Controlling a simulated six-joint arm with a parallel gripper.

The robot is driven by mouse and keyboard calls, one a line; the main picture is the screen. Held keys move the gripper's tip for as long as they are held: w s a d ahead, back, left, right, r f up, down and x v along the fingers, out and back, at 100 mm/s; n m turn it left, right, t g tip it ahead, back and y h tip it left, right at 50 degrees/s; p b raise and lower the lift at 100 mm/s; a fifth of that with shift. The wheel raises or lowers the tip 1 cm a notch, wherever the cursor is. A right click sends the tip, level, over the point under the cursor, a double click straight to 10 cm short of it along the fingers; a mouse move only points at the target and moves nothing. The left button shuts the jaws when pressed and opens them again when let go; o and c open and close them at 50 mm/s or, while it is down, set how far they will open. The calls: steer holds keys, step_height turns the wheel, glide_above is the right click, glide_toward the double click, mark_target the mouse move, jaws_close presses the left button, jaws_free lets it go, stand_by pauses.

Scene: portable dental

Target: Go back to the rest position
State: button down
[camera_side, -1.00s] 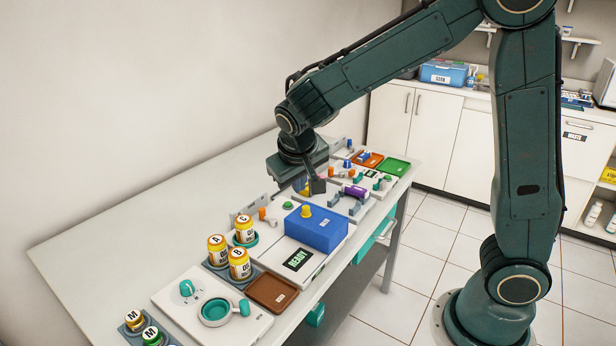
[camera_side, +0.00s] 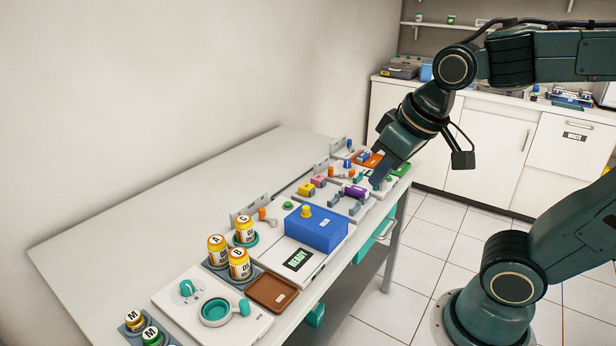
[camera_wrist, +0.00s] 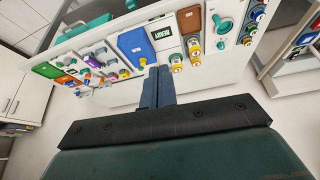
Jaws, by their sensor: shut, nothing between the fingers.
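My gripper (camera_side: 378,182) points down and left beside the far right part of the white table (camera_side: 140,210), in front of the far trays in the side view. Whether it is above the table or off its front edge is hard to tell there. In the wrist view my gripper (camera_wrist: 158,72) has its two fingers together with nothing between them. The table with its equipment lies beyond the fingertips in that view. My arm is folded back to the right, over the tiled floor.
A blue box (camera_side: 318,232), amber bottles (camera_side: 239,264), a brown tray (camera_side: 271,293) and a teal ring-shaped part (camera_side: 216,312) stand along the table. Pink and yellow blocks (camera_side: 306,188) lie farther back. White cabinets (camera_side: 500,145) line the back wall. The floor (camera_side: 420,260) between is clear.

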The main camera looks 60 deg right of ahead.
steer(key=shift+n+y, duration=0.3)
steer(key=shift+n, duration=0.2)
steer(key=s, duration=0.2)
steer(key=s+a, duration=0.1)
steer(key=s, duration=0.1)
steer(key=shift+s, duration=0.4)
